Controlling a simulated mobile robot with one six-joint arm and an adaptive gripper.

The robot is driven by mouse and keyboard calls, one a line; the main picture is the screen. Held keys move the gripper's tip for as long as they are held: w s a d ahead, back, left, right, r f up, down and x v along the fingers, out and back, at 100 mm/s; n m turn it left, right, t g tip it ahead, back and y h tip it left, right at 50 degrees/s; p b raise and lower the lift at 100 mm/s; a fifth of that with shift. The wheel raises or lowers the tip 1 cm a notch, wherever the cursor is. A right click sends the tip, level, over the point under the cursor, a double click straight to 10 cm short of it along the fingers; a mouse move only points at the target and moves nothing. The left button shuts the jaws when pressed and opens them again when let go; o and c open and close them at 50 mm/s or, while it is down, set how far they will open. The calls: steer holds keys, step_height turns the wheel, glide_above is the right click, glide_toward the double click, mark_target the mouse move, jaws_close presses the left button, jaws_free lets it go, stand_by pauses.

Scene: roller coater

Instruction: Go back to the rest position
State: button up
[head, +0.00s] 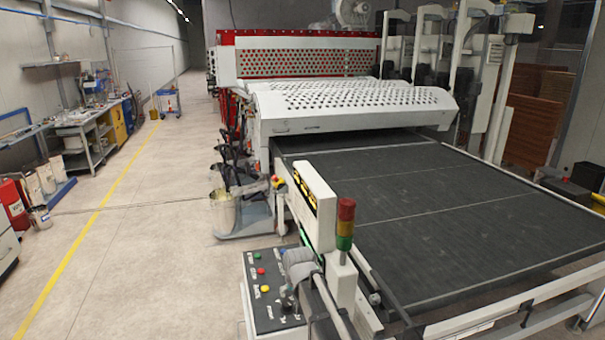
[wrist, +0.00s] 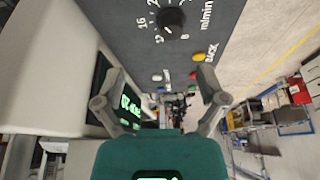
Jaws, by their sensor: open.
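My gripper (wrist: 160,84) shows in the wrist view with its two grey fingers spread wide apart and nothing between them. It is close to a dark control panel (wrist: 225,15) with a black speed dial (wrist: 171,19), a yellow button (wrist: 198,57) and smaller buttons. No contact with the panel can be made out. In the head view the same panel (head: 257,303) stands at the front of the roller coater (head: 345,108), with my arm over its right side. The fingertips are not clear there.
The wide black conveyor (head: 440,215) fills the right. A bucket (head: 223,212) stands beside the machine. The floor (head: 150,260) left of the panel is clear, up to workbenches (head: 88,135).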

steer(key=s+d+f+m+g+b, duration=0.1)
steer(key=s+d+f+g+b, duration=0.1)
steer(key=s+d+f+b, duration=0.4)
steer(key=s+d+f+m+g+b, duration=0.1)
steer(key=s+d+f+b, duration=0.5)
steer(key=s+d, duration=0.7)
step_height(320, 180, down, 2)
steer(key=shift+s+d+f+g+h, duration=0.3)
steer(key=shift+d+g+h, duration=0.1)
steer(key=shift+g, duration=0.2)
steer(key=c, duration=0.4)
steer(key=shift+c, duration=0.4)
